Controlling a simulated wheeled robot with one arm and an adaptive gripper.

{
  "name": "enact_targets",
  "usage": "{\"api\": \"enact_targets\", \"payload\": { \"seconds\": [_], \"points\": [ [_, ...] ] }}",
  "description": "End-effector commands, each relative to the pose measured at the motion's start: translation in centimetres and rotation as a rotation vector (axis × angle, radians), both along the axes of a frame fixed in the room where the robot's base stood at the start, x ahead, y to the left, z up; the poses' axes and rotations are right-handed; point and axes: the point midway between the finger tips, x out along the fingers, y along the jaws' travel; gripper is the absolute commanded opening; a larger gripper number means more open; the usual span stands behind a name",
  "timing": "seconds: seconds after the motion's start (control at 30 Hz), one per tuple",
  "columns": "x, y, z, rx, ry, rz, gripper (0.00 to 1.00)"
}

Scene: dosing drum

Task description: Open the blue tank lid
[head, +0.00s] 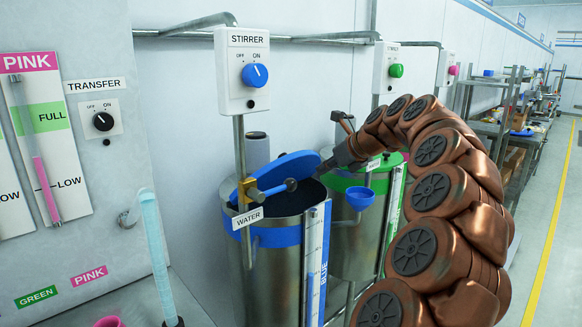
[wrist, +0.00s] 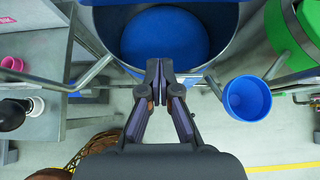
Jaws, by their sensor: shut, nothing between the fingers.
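The blue tank (head: 272,262) is a steel cylinder with a blue band, standing below the stirrer box. Its blue lid (head: 285,168) is tilted up on the brass hinge side, and the dark tank mouth (head: 292,197) shows beneath it. My gripper (head: 324,166) is at the right edge of the lid; whether it touches is unclear. In the wrist view my gripper (wrist: 159,75) is shut and empty in front of the tank's near rim. A round blue surface (wrist: 165,42) shows inside the tank's grey wall; I cannot tell what it is.
A green-banded tank (head: 352,240) stands right behind the blue one. A small blue cup (head: 361,199) sticks out between them and shows in the wrist view (wrist: 247,98). The stirrer box (head: 243,72) hangs above. The aisle floor (head: 549,270) at right is clear.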

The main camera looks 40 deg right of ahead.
Motion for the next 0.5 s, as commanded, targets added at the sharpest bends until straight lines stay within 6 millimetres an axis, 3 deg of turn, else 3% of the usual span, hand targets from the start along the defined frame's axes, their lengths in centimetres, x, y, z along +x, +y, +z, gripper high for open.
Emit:
{"api": "enact_targets", "payload": {
  "seconds": [0.23,0.5],
  "points": [
    [1.3,-0.8,-1.3,0.009,-0.002,-0.021,0.0],
    [4.7,-1.0,-4.0,0.007,-0.002,-0.023,0.0]
  ]
}}
